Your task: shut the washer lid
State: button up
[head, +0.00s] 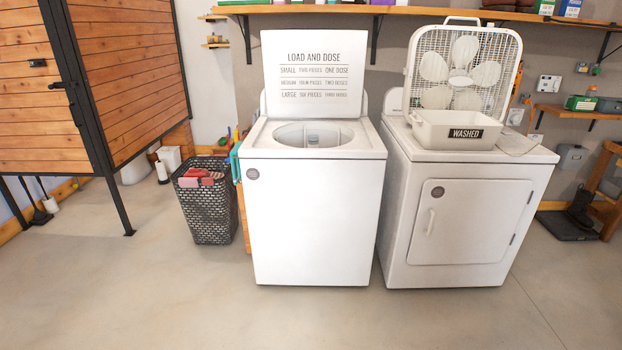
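The white top-loading washer (314,215) stands upright on the floor in the middle of the head view. Its lid (314,72) is raised, standing nearly upright at the back of the top, with "LOAD AND DOSE" printed on its inner face. The round tub opening (314,134) is uncovered, and a central post shows inside it. My gripper does not show in this view, so its place relative to the lid cannot be seen.
A white dryer (455,215) stands close on the right, bearing a box fan (462,70) and a "WASHED" bin (430,130). A dark laundry basket (207,212) stands left. A shelf (400,10) runs above. The floor in front is clear.

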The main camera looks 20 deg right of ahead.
aim_at(308, 73)
jog(key=i+j+u, duration=0.4)
jog(key=i, duration=0.45)
jog(key=i+u, duration=0.4)
jog(key=i, duration=1.65)
jog(key=i+j+z, duration=0.1)
jog(key=i, duration=1.1)
